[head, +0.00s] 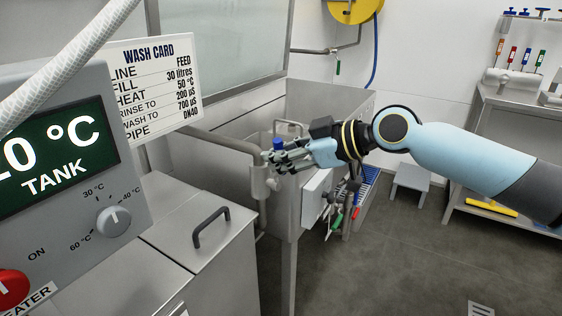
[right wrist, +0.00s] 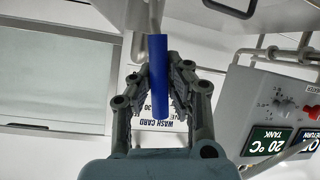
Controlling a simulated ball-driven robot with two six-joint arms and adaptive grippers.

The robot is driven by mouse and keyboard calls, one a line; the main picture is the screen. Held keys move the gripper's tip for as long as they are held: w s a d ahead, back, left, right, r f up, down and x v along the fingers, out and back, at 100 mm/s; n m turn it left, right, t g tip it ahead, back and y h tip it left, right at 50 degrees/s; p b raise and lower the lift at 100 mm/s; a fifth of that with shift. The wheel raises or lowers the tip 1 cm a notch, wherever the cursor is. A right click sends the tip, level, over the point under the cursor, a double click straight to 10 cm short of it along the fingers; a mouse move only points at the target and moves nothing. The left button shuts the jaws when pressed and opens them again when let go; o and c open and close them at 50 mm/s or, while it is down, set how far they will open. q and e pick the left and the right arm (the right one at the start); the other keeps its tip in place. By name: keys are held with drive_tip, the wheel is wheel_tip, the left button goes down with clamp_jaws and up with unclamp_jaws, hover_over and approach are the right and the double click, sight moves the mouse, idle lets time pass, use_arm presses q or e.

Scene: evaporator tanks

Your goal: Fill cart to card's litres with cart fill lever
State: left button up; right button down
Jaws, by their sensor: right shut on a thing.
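A blue lever (head: 278,143) sits on a grey valve and pipe at the front of a steel basin. My right gripper (head: 281,158) is shut on it, and the right wrist view shows the blue lever (right wrist: 158,80) between both fingers (right wrist: 160,72). The wash card (head: 155,80) hangs at upper left and reads fill 30 litres, feed line, heat 50 °C. It also shows upside down behind the fingers in the right wrist view (right wrist: 147,101). I cannot see a litre reading or clearly make out the cart. My left gripper is not in view.
A grey control box (head: 128,170) with a tank temperature display, knob and red button fills the left. A steel lid with a dark handle (head: 211,228) lies in front. A white braided hose (head: 75,55) crosses top left. A shelf (head: 505,110) and small stool (head: 410,180) stand right; the floor between is clear.

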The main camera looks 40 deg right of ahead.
drive_tip(key=shift+w+d+r, duration=0.1)
drive_tip(key=shift+w+d, duration=0.1)
drive_tip(key=shift+d, duration=0.15)
idle(0.3)
drive_tip(key=c, duration=1.2)
unclamp_jaws()
drive_tip(key=shift+d, duration=0.1)
drive_tip(key=shift+c, duration=0.2)
drive_tip(key=shift+s, duration=0.15)
drive_tip(key=v, duration=0.7)
drive_tip(key=shift+d, duration=0.15)
